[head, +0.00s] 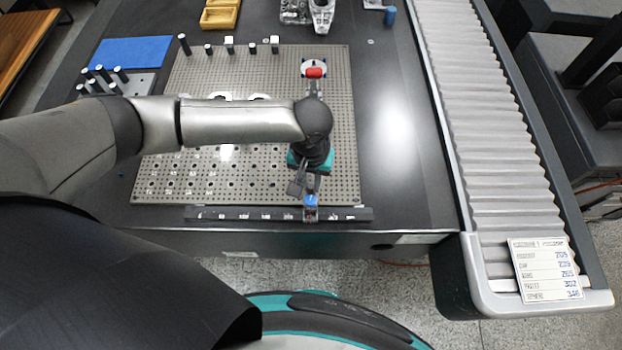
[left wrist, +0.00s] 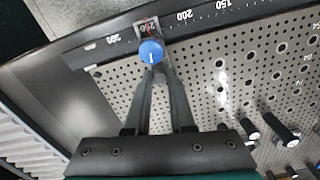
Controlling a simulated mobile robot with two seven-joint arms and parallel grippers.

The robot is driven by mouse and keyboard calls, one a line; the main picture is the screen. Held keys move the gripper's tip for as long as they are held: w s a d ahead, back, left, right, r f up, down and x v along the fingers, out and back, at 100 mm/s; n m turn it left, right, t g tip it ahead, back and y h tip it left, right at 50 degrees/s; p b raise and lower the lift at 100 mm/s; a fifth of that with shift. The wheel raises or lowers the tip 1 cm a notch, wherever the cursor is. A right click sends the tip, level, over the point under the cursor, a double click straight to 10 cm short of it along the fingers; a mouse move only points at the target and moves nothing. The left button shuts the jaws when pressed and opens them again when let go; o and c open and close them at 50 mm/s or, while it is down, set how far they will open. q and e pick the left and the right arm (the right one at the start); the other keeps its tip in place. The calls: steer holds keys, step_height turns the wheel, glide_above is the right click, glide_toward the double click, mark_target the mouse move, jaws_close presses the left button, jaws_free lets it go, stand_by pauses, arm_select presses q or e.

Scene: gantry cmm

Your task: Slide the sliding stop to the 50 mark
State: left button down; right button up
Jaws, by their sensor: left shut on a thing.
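The sliding stop, with a round blue knob (head: 311,201), sits on the dark scale rail (head: 235,213) along the plate's front edge, right of the rail's middle. In the left wrist view the blue knob (left wrist: 151,52) is beside the 250 mark, with 200 and 150 further right and 300 to the left. My left gripper (head: 308,193) points down at the stop and is shut on the blue knob; its fingertips also show in the left wrist view (left wrist: 154,68). The 50 mark is too small to read in the head view. My right gripper is not in view.
A perforated plate (head: 335,150) lies behind the rail, with black pegs (head: 184,44) at its back left and a red-handled clamp (head: 314,72) at its back. A blue pad (head: 131,51) lies at the left. A ribbed conveyor (head: 490,130) runs along the right.

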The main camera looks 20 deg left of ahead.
arm_select(q)
steer(key=a+p, duration=0.2)
steer(key=p, duration=0.1)
steer(key=s+a+p, duration=0.1)
steer(key=a+p, duration=0.2)
steer(key=s+a+p, duration=0.1)
steer(key=a+p, duration=0.1)
steer(key=p, duration=0.1)
steer(key=shift+a+r, duration=0.2)
steer(key=shift+a, duration=0.05)
steer(key=s+a+p, duration=0.1)
steer(key=a, duration=0.3)
steer(key=s+a+p, duration=0.1)
steer(key=a, duration=0.2)
steer(key=s+a+p, duration=0.1)
steer(key=a, duration=0.3)
steer(key=shift+s+a+f, duration=0.2)
steer(key=shift+a, duration=0.15)
steer(key=c, duration=0.8)
jaws_free()
steer(key=shift+o, duration=0.2)
step_height(320, 180, up, 15)
steer(key=p, duration=0.4)
steer(key=shift+r, duration=0.15)
steer(key=shift+d, duration=0.1)
